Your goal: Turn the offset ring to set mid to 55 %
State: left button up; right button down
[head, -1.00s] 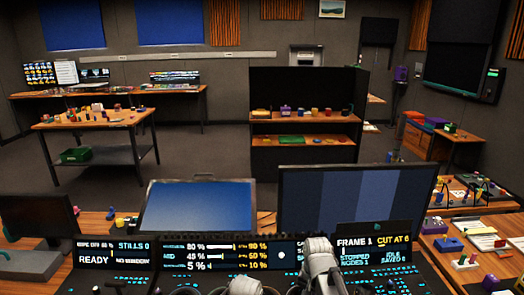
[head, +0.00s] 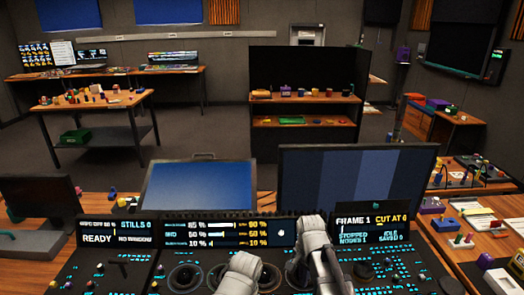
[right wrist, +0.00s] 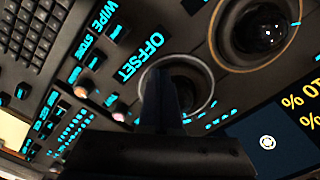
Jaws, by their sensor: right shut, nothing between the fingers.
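The offset ring (right wrist: 212,98) shows in the right wrist view as a pale rim around a dark ball, beside the label OFFSET. My right gripper (right wrist: 158,78) is shut and empty, with its dark fingers over the left part of this ring; I cannot tell whether they touch it. In the head view my right gripper (head: 297,264) covers much of that ring. The middle display (head: 228,233) reads about 85 %, 50 % and 10 % in its left column, the mid row being 50 %. A white part of my left arm (head: 241,272) stands left of it; its fingers are hidden.
Another ring with a ball (right wrist: 262,28) lies close beside the offset ring. A further ring (head: 185,278) is at the left of the panel. Lit keys and small knobs (right wrist: 80,91) surround the rings. Two monitors, one blue (head: 200,187), stand behind the panel.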

jog(key=shift+a, duration=0.1)
jog(key=shift+a+m, duration=0.25)
jog(key=shift+m, duration=0.75)
jog(key=shift+w+a+m, duration=0.25)
jog(key=shift+a+m, duration=0.1)
jog(key=shift+m, duration=0.65)
jog(key=shift+w+a+m, duration=0.15)
jog(key=shift+a+m, duration=0.2)
jog(key=shift+m, duration=0.65)
